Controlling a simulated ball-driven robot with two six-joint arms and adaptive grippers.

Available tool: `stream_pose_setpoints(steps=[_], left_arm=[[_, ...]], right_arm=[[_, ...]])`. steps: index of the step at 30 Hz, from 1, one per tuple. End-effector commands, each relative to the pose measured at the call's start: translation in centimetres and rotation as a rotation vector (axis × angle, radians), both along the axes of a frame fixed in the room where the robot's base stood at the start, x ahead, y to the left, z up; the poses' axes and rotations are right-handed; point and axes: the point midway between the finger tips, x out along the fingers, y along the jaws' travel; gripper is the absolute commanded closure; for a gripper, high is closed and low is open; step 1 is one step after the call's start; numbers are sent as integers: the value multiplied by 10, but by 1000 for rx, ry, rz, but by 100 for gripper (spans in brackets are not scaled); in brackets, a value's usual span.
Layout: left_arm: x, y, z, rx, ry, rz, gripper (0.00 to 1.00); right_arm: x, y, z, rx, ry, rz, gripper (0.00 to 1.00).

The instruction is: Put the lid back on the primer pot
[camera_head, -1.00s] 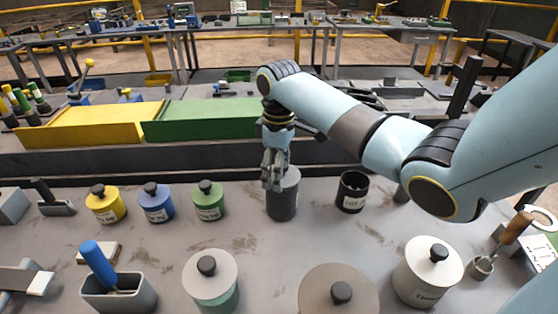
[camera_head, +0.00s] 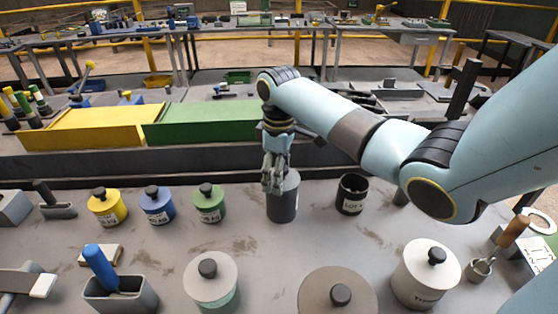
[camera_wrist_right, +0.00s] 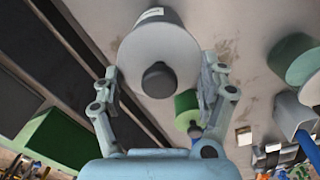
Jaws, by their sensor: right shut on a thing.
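A dark grey pot (camera_head: 282,208) stands upright in the middle of the bench, with a lighter grey lid (camera_head: 292,181) on its top. My right gripper (camera_head: 274,188) points down over it and hides part of the lid in the head view. In the right wrist view the round grey lid (camera_wrist_right: 150,48) with its dark knob (camera_wrist_right: 159,80) lies between the two fingers, and the gripper is shut on the lid at its sides. A white label shows past the lid's far edge. I cannot tell whether the lid is fully seated. My left gripper is not in view.
A black open pot (camera_head: 352,194) stands just right. Lidded yellow (camera_head: 108,208), blue (camera_head: 157,206) and green (camera_head: 209,205) pots stand left. Larger lidded pots, one white (camera_head: 425,274), line the front. Yellow and green bins (camera_head: 200,123) stand behind. Bare bench lies in front of the grey pot.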

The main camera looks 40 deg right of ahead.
Motion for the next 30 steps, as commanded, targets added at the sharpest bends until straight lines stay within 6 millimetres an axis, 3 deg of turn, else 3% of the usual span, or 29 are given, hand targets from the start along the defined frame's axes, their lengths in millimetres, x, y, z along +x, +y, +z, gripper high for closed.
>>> stream_pose_setpoints(steps=[12, 13, 18, 30], left_arm=[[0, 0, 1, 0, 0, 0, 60], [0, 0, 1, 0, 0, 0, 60], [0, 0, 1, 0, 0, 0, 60], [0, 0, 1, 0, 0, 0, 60]], right_arm=[[0, 0, 0, 0, -1, 0, 56], [0, 0, 0, 0, -1, 0, 23], [0, 0, 0, 0, -1, 0, 0], [0, 0, 0, 0, 0, 0, 0]])
